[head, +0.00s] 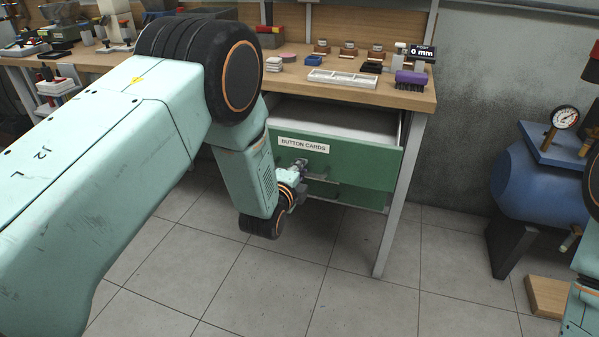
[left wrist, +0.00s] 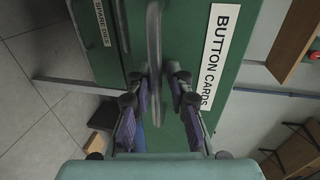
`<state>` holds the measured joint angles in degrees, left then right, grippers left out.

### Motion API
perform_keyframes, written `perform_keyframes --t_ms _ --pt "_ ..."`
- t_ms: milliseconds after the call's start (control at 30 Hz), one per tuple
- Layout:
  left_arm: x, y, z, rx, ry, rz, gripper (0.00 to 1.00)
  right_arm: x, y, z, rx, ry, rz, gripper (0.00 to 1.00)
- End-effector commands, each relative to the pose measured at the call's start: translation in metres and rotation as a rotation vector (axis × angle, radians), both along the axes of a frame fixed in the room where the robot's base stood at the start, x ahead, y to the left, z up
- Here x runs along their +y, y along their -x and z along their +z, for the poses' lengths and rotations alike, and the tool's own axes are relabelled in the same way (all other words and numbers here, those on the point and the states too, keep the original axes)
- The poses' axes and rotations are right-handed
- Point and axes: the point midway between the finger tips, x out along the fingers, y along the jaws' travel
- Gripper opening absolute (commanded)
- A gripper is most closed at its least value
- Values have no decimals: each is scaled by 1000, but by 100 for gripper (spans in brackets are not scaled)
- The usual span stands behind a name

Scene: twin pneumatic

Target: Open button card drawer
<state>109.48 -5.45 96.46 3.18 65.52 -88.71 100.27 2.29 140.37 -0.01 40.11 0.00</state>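The green drawer labelled BUTTON CARDS (head: 355,160) is pulled part way out below the bench top. Its pale inside (head: 340,117) shows from above, and I see no cards in the visible part. My left gripper (head: 302,168) is at the drawer front, just under the label. The label (left wrist: 219,55) shows beside the handle there. My right gripper is out of view.
The wooden bench top (head: 425,97) carries small parts, a white tray (head: 343,78) and a purple brush (head: 410,80). A metal bench leg (head: 389,225) stands right of the drawer. A blue tank (head: 540,185) stands further right. Tiled floor in front is clear.

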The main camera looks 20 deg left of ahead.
Motion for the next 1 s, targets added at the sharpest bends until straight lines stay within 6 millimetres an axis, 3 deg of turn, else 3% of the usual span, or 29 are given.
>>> perform_keyframes --t_ms 133,567,1000 --pt "0 2 -1 3 -1 -1 32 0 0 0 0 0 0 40" --pt "-1 15 0 6 -2 -3 32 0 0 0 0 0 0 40" --pt "2 87 15 8 -2 -3 32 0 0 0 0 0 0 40"
